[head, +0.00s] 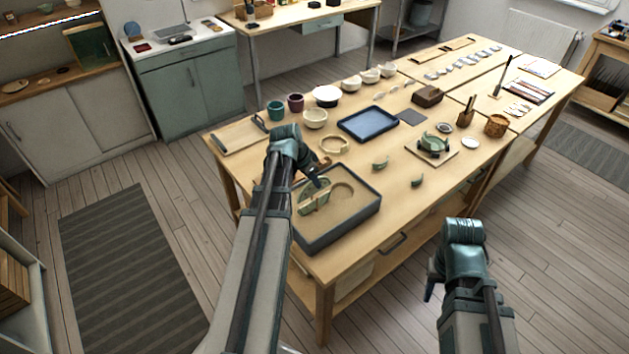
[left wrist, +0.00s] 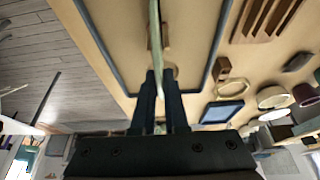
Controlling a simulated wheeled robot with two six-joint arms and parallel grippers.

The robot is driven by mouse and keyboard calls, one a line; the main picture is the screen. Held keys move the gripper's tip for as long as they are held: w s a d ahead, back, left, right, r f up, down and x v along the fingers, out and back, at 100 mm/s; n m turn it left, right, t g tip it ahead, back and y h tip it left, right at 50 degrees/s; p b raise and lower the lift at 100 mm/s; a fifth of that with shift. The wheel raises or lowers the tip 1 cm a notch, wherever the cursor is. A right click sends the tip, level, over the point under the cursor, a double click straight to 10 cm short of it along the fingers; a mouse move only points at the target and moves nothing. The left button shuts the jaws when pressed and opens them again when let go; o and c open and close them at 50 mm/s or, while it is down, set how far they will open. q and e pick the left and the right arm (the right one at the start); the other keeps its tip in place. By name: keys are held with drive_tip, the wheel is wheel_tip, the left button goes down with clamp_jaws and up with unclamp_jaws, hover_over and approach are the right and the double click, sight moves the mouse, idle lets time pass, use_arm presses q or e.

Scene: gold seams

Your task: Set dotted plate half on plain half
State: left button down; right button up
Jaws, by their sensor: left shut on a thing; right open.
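My left gripper (head: 318,183) is shut on a green plate half (head: 313,198), which stands on edge over the left part of a dark-rimmed sand tray (head: 352,226). In the left wrist view the plate half (left wrist: 155,40) shows edge-on as a thin pale green strip between the fingers (left wrist: 160,85). Its dots cannot be made out. I cannot clearly tell the plain half apart from the held one, nor whether they touch. My right gripper (head: 431,280) is open and empty, beyond the table's front edge.
A round form (head: 342,191) shows in the sand beside the plate half. A green bowl (head: 434,145) sits on a board. A blue tray (head: 368,124) and several cups stand behind.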

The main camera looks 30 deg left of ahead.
use_arm(q)
drive_tip(key=shift+f+b, duration=1.4)
idle(2.7)
drive_tip(key=c, duration=0.9)
unclamp_jaws()
drive_tip(key=shift+o, duration=0.4)
drive_tip(key=o, duration=0.4)
drive_tip(key=shift+o, duration=0.2)
drive_tip(key=shift+r, duration=0.15)
drive_tip(key=shift+r+p, duration=2.9)
drive_tip(key=shift+p, duration=0.15)
